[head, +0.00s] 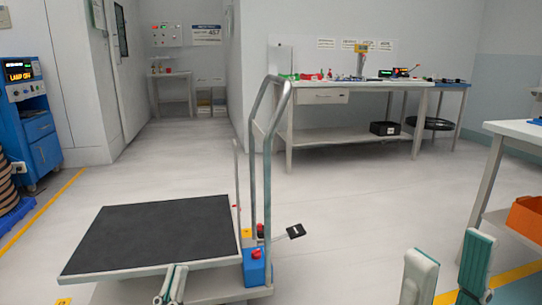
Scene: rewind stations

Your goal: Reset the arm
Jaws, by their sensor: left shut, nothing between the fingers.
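My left gripper (171,286) shows at the bottom edge of the head view, left of centre, in front of the near edge of a flat cart. Its two fingers are close together with nothing between them. My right gripper (446,268) shows at the bottom right, over the floor. Its two white and green fingers are wide apart, with nothing seen between them. Most of both arms lies outside the picture.
The cart (150,238) has a dark top and a tall metal handle (268,160). A blue box with a red button (257,266) sits at its right corner. A workbench (345,84) stands behind; a table (515,130) with an orange bin (526,217) stands right. Floor between is clear.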

